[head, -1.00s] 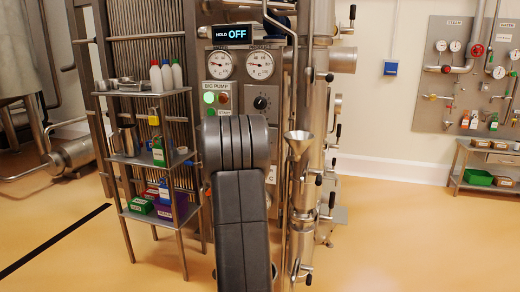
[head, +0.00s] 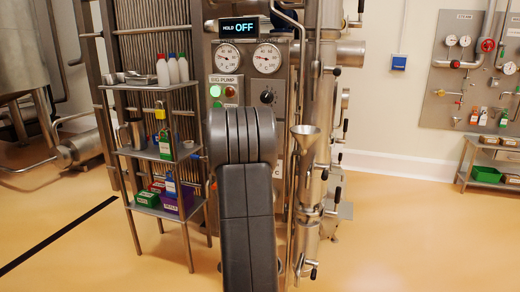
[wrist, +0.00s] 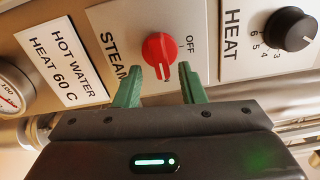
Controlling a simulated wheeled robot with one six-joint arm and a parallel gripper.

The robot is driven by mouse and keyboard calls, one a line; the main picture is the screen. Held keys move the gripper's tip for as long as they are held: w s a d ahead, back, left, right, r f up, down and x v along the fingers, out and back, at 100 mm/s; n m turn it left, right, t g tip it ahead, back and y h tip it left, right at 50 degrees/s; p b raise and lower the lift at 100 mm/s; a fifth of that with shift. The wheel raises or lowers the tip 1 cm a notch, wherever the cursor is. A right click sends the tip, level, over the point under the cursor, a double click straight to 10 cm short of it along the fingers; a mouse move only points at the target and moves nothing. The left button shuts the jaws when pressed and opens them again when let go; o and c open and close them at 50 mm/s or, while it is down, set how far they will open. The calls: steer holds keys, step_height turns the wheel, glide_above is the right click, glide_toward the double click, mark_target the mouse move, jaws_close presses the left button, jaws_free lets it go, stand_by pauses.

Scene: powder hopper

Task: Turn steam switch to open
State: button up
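The steam switch is a red round knob (wrist: 161,55) with a white mark, on a light plate (wrist: 112,22) labelled STEAM and OFF in the wrist view. The white mark points down in the picture, towards my gripper; the OFF label is at the knob's upper right. My gripper (wrist: 160,74) is open, with one green finger on each side of the knob's near edge. I cannot tell whether the fingers touch it. In the head view my arm hides the knob and gripper.
A black HEAT knob (wrist: 290,29) is to the right and a HOT WATER HEAT 60 C label (wrist: 62,62) to the left. In the head view a shelf rack (head: 160,151) stands left of my arm and a metal funnel (head: 305,132) right.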

steer(key=v, duration=1.3)
steer(key=shift+w, duration=0.1)
steer(key=x, duration=1.3)
steer(key=shift+w+d, duration=0.15)
steer(key=shift+w, duration=0.2)
